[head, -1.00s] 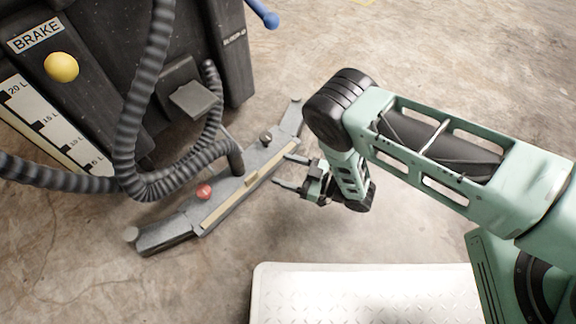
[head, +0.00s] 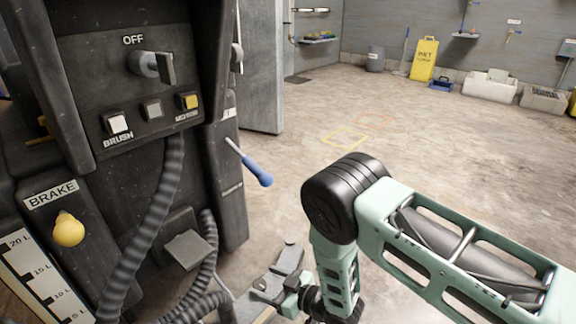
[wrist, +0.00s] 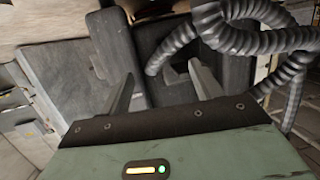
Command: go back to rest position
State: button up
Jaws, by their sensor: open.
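My gripper is open and empty; in the wrist view its two fingers (wrist: 163,85) stand apart in front of the dark machine body, with nothing between them. The black cleaning machine (head: 85,155) stands on the left, with an OFF switch (head: 150,64), a yellow BRAKE knob (head: 68,229) and a blue-handled lever (head: 257,172). I cannot tell whether the gripper touches anything.
Ribbed grey hoses (head: 150,225) hang down the machine's front and also show close by in the wrist view (wrist: 245,40). A grey door (head: 258,65) stands behind the machine. The concrete floor to the right is open, with a yellow wet-floor sign (head: 424,59) far off by the wall.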

jog(key=w+r+m+h+p, duration=0.2)
jog(key=w+r+h, duration=0.15)
jog(key=r, duration=0.75)
jog(key=s+d+r+m+g+h+p, duration=0.1)
jog(key=s+d+r+h, duration=0.1)
jog(key=r, duration=0.4)
jog(key=s+d+r+m+g+h+p, duration=0.1)
jog(key=s+d+r+g+h, duration=0.15)
jog(key=r, duration=0.45)
jog(key=s+d+r+g+h+p, duration=0.2)
jog(key=s+d+r, duration=0.55)
jog(key=s, duration=0.45)
jog(key=s+d+r+g+h+p, duration=0.2)
jog(key=s+d+r+g, duration=0.1)
jog(key=s+d+r, duration=0.55)
jog(key=s+a+r+p, duration=0.1)
jog(key=s+r+p, duration=0.2)
jog(key=r+p, duration=3.5)
jog(key=shift+a, duration=0.2)
jog(key=shift+r, duration=0.1)
